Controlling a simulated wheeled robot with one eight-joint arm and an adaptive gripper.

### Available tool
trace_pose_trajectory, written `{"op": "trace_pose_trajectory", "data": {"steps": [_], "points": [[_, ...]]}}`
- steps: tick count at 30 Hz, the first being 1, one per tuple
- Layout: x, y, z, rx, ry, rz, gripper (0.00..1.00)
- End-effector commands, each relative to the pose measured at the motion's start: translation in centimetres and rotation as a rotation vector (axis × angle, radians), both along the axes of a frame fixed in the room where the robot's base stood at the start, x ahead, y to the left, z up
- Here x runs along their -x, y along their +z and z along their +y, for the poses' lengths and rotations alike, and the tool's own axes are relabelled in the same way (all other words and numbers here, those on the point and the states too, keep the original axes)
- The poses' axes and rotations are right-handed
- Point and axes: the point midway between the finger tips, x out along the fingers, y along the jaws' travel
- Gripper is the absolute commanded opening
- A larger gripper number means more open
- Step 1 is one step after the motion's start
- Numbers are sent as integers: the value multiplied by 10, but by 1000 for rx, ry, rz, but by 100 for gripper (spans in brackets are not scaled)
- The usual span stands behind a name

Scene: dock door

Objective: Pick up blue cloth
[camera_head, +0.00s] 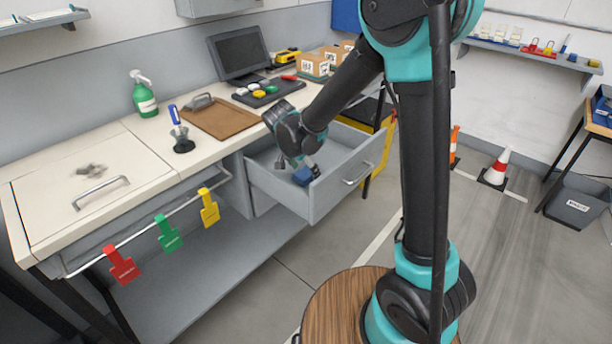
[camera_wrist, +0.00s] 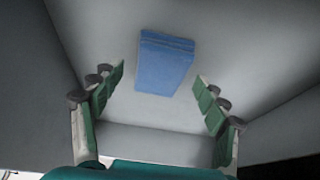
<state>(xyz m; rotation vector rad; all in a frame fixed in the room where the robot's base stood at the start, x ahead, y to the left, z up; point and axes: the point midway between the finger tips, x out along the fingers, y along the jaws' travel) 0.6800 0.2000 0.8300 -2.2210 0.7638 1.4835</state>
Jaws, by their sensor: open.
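The blue cloth (camera_wrist: 165,65) looks like a folded flat rectangle lying on the floor of the open grey drawer (camera_head: 330,197). In the head view the cloth (camera_head: 303,177) shows just below my gripper, partly covered by it. My gripper (camera_head: 300,165) reaches down into the drawer. In the wrist view my gripper (camera_wrist: 158,98) is open, with green-padded fingers on both sides. The cloth lies ahead of and between the finger lines, apart from both fingers. Nothing is held.
The drawer walls surround my gripper closely. Coloured tags hang from a front rail (camera_head: 150,231).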

Motion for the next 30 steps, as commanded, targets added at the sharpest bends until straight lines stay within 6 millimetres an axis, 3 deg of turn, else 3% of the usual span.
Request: {"op": "trace_pose_trajectory", "data": {"steps": [8, 21, 30], "points": [[-1, -4, -1, 0, 0, 0, 74], [-1, -4, -1, 0, 0, 0, 25], [-1, -1, -1, 0, 0, 0, 25]]}}
